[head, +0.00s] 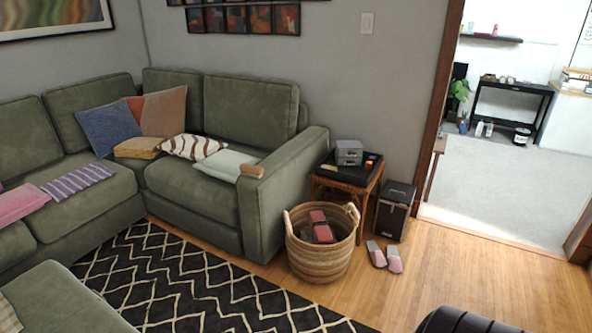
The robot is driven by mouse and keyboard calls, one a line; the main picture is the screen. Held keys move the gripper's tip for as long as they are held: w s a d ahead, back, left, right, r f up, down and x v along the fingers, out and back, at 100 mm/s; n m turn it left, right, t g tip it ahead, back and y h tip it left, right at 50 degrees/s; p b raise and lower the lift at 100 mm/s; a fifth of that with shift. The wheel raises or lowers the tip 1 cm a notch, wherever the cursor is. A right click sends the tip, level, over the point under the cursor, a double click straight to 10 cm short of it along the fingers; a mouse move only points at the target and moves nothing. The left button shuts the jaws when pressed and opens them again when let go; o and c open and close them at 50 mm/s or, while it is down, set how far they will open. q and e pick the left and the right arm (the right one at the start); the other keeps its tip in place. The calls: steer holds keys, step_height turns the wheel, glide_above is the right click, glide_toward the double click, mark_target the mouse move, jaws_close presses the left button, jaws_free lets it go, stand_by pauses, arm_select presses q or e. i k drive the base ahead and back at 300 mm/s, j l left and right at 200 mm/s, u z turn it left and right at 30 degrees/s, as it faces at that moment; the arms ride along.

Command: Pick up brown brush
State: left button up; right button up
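A small tan-brown object (252,171), likely the brown brush, lies at the inner edge of the green sofa's right armrest (290,165), beside a pale green folded cloth (226,164). It is too small in the head view for bristles to show. Neither of my grippers is in view.
A woven basket (318,262) with reddish items inside stands in front of the armrest. A side table (345,188), a dark box (395,210) and slippers (384,257) are to its right. A patterned rug (190,280) lies before the sofa. Wood floor (460,270) is open at right.

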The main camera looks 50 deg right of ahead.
mark_target(254, 171)
steer(key=z, duration=1.25)
steer(key=u, duration=1)
steer(key=i+l+z, duration=0.5)
steer(key=i+z, duration=0.25)
steer(key=i+l+z, duration=0.25)
steer(key=i+z, duration=0.2)
steer(key=i, duration=0.2)
steer(key=i+u, duration=0.75)
